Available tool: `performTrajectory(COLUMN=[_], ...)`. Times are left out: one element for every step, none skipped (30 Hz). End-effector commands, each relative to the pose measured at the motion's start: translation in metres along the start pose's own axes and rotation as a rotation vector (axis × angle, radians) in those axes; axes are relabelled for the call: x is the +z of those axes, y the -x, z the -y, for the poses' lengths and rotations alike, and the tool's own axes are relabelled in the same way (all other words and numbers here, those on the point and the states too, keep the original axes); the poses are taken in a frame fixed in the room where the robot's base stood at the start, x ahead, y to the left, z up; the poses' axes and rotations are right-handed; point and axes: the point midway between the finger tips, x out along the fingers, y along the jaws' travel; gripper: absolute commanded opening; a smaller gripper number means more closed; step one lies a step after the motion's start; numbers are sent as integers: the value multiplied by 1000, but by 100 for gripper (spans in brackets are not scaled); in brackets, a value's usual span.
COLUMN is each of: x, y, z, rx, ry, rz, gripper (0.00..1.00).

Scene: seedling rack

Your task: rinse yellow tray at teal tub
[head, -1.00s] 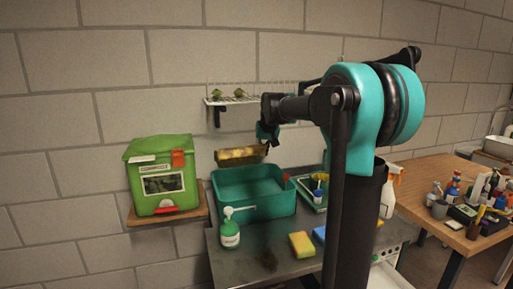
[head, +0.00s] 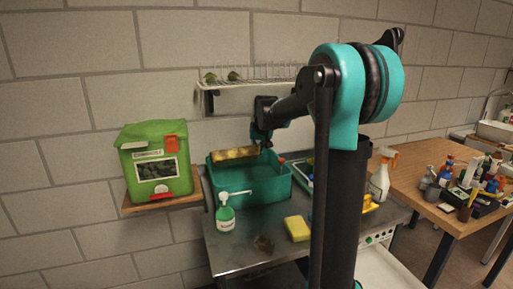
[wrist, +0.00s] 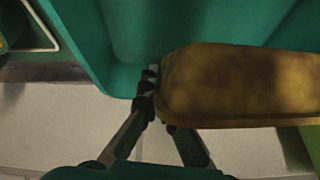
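The yellow tray (head: 236,155), browned with dirt patches, is at the teal tub (head: 262,188), over its opening near the back rim. It looks tilted, with its broad side toward the head camera. My gripper (head: 264,145) holds it by its right end. In the wrist view the fingertips (wrist: 150,84) are closed at the end of the yellow tray (wrist: 240,80), with the teal tub (wrist: 125,45) behind and below. I cannot tell whether the tray touches the tub.
A wire rack (head: 245,83) is on the wall above. A green compost box (head: 155,165) stands on a shelf at left. A pump bottle (head: 226,217) and yellow sponge (head: 297,228) are in front of the tub. A spray bottle (head: 380,180) and cluttered wooden table (head: 415,170) are at right.

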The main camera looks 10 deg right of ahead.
Motion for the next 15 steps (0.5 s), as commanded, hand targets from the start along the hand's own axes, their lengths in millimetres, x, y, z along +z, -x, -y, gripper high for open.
performTrajectory(x=[2,3,5,6,8,9,10,12,13,14,16,17,18,19,21], y=[-4,-7,-10,-13,-15,-18,-20,-23,-26,-28,-31,-34,-37,-39,-42], z=[0,-1,-1,-1,-1,-2,-2,-2,-2,-2,-3,-3,-3,-3,-4], rx=[0,0,0,0,0,0,0,0,0,0,0,0,0,0,0], ry=[0,0,0,0,0,0,0,0,0,0,0,0,0,0,0], rz=[0,0,0,0,0,0,0,0,0,0,0,0,0,0,0], gripper=[0,0,0,0,0,0,0,0,0,0,0,0,0,0,0])
